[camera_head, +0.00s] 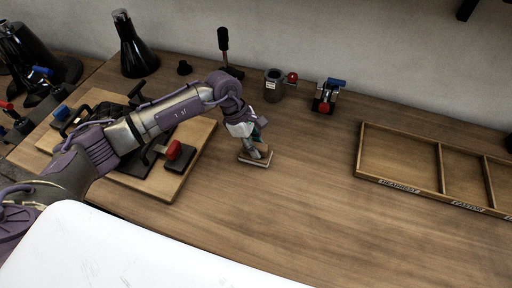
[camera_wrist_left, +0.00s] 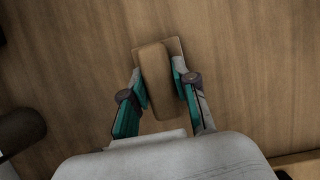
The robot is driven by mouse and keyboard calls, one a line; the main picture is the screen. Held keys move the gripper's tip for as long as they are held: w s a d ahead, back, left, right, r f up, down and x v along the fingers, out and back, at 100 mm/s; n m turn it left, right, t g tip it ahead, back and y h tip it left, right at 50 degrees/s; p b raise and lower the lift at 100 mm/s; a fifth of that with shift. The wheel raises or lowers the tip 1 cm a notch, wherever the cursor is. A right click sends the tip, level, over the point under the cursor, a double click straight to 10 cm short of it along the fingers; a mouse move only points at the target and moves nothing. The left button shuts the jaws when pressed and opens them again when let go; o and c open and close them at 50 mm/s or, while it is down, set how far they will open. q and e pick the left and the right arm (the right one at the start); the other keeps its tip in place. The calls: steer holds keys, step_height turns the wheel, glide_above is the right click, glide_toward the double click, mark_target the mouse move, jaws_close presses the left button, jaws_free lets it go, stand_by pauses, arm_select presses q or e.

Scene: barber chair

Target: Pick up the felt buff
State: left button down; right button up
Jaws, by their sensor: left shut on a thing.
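The felt buff (camera_head: 257,155) is a small tan block with a flat, wider base, at the middle of the wooden table in the head view. In the left wrist view the felt buff (camera_wrist_left: 155,78) stands between the two fingers. My left gripper (camera_head: 250,148) comes down on it from above and is shut on its upper part. The wrist view shows the green finger pads of my left gripper (camera_wrist_left: 162,92) on both sides of the block. The buff seems to be at table level; I cannot tell whether it is lifted. My right gripper is not in view.
A wooden board (camera_head: 190,180) with black and red clamps lies under my left arm. A divided wooden tray (camera_head: 400,187) stands at the right. A grey cup (camera_head: 273,86) and a blue-and-red clamp (camera_head: 326,98) stand near the wall. The table's front middle is clear.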

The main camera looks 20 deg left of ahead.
mark_target(264, 148)
arm_select(q)
steer(key=r+b, duration=0.1)
steer(key=r, duration=0.1)
steer(key=d+r+b, duration=0.1)
steer(key=r, duration=0.1)
steer(key=shift+s+r, duration=0.1)
steer(key=shift+s, duration=0.05)
steer(key=s+d+r+b, duration=0.1)
steer(key=s+d+r, duration=0.1)
steer(key=d, duration=0.3)
steer(key=s+d+r+b, duration=0.1)
steer(key=s+d+r, duration=0.1)
steer(key=d+r, duration=0.2)
steer(key=shift+s+d+r+b, duration=0.25)
steer(key=shift+d+r+b, duration=0.1)
steer(key=shift+b, duration=0.05)
